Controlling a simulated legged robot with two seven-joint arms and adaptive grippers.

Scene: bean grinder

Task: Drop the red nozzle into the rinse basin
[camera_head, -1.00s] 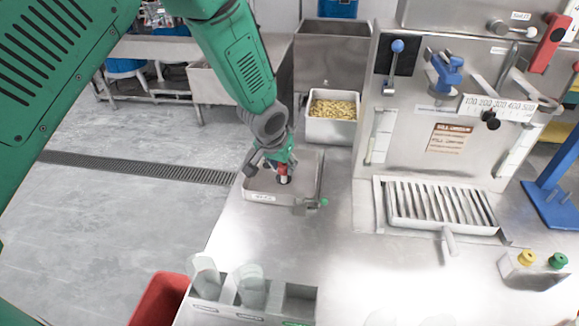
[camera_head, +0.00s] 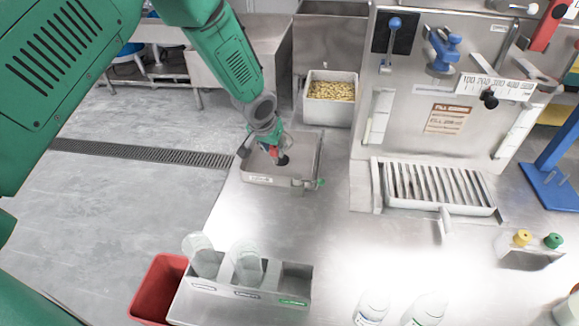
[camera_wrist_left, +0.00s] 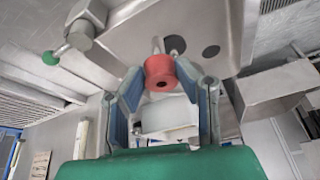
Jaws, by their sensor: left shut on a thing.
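The rinse basin (camera_head: 258,179) is a shallow metal tray at the left edge of the steel counter. A small green-knobbed valve (camera_head: 318,183) is at its front right corner. My left gripper (camera_head: 274,154) is over the basin, pointing down. It is shut on the red nozzle (camera_head: 273,152), which is small in the head view. In the left wrist view the nozzle (camera_wrist_left: 160,73) sits between the blue-lined fingers, with its dark bore visible. The gap between nozzle and basin floor is hard to judge. My right gripper is not in view.
A bin of beans (camera_head: 331,98) stands behind the basin. The steel machine (camera_head: 440,120) with a slatted tray is to the right. A holder with clear cups (camera_head: 240,290) and a red bin (camera_head: 160,286) are in front. The counter between is clear.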

